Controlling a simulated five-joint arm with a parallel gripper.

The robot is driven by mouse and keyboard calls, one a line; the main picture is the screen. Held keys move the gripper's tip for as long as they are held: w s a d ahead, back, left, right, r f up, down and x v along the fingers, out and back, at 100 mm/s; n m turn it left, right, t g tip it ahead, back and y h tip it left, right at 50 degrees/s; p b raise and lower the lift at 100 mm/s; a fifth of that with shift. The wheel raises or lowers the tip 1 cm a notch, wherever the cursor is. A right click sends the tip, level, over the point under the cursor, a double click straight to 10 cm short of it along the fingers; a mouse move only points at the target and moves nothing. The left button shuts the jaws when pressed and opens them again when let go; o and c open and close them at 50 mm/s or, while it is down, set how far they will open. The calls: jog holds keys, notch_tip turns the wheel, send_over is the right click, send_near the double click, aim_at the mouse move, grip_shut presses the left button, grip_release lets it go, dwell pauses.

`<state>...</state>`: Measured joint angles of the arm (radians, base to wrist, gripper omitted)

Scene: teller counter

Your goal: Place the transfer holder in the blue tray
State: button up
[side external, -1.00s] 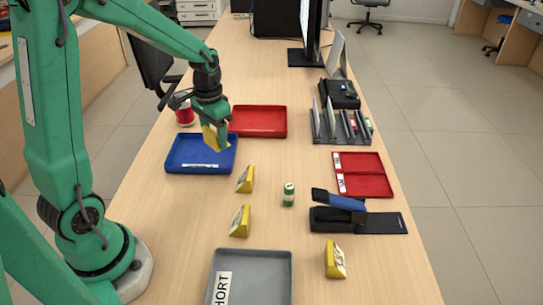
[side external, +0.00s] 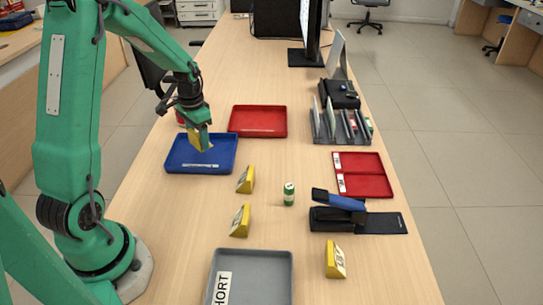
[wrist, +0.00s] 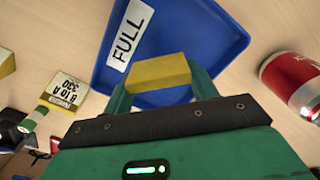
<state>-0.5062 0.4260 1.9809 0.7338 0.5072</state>
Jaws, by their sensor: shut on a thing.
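My gripper (side external: 200,138) is shut on a yellow wedge-shaped holder (side external: 200,145), held over the back middle of the blue tray (side external: 181,166). In the wrist view the yellow holder (wrist: 160,72) sits between the two green fingers of my gripper (wrist: 162,82), with the blue tray (wrist: 195,35) behind it. The tray has a white label reading FULL. I cannot read any label on the held holder, and I cannot tell whether it touches the tray floor. No other thing shows in the tray.
Yellow wedge holders stand right of the tray (side external: 245,180), below that one (side external: 240,221) and near the front (side external: 335,259). A red tray (side external: 258,122) lies behind, a red can (side external: 180,119) beside the blue tray. A green-and-white cylinder (side external: 289,194), stapler (side external: 340,203) and grey tray (side external: 226,262) are apart.

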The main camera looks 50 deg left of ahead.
aim_at(200, 146)
jog(key=shift+f, duration=1.95)
jog(key=shift+f, duration=0.15)
jog(key=o, duration=1)
notch_tip(200, 146, up, 12)
jog(key=shift+r, duration=0.15)
